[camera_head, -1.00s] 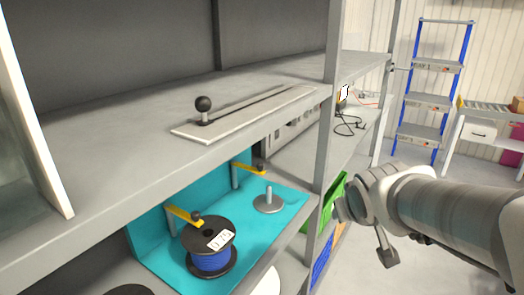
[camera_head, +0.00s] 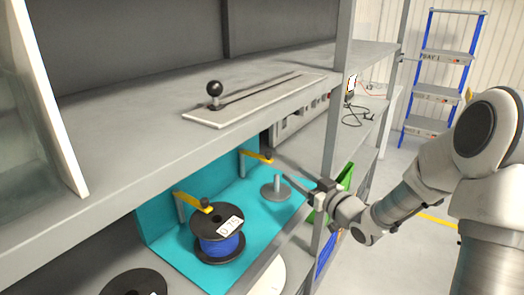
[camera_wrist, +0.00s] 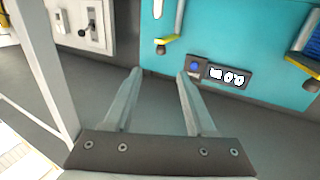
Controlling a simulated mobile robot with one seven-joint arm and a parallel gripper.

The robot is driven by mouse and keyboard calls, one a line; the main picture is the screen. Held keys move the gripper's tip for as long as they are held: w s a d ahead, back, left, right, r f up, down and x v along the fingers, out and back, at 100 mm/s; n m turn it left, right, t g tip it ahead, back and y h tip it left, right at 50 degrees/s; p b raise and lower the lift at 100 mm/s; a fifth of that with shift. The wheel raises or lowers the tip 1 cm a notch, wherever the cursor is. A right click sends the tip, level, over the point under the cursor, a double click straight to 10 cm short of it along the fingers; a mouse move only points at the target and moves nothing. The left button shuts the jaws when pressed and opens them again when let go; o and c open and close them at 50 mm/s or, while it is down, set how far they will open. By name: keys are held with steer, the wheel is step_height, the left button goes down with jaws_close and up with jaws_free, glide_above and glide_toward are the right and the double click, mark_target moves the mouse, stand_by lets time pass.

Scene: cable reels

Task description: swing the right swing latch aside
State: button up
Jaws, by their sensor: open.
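The right swing latch (camera_head: 254,155) is a yellow arm with a dark knob on a post at the back of the teal holder. In the wrist view the same latch (camera_wrist: 168,41) appears just beyond my fingertips, near the top centre. My gripper (camera_head: 284,178) reaches in from the right at the empty spindle (camera_head: 277,188), a little right of the latch knob and apart from it. In the wrist view my gripper (camera_wrist: 159,72) is open, with nothing between its fingers. The left swing latch (camera_head: 191,200) extends over the blue cable reel (camera_head: 220,242).
The grey upper shelf (camera_head: 120,130) overhangs the teal holder and carries a plate with a black-knobbed lever (camera_head: 214,92). A shelf upright (camera_head: 343,100) stands beside my arm. A dark label plate (camera_wrist: 224,74) shows beside the latch in the wrist view.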

steer(key=p+x, duration=0.1)
steer(key=x, duration=1.6)
steer(key=shift+a+r, duration=0.2)
steer(key=shift+a, duration=0.1)
jaws_close()
stand_by(0.8)
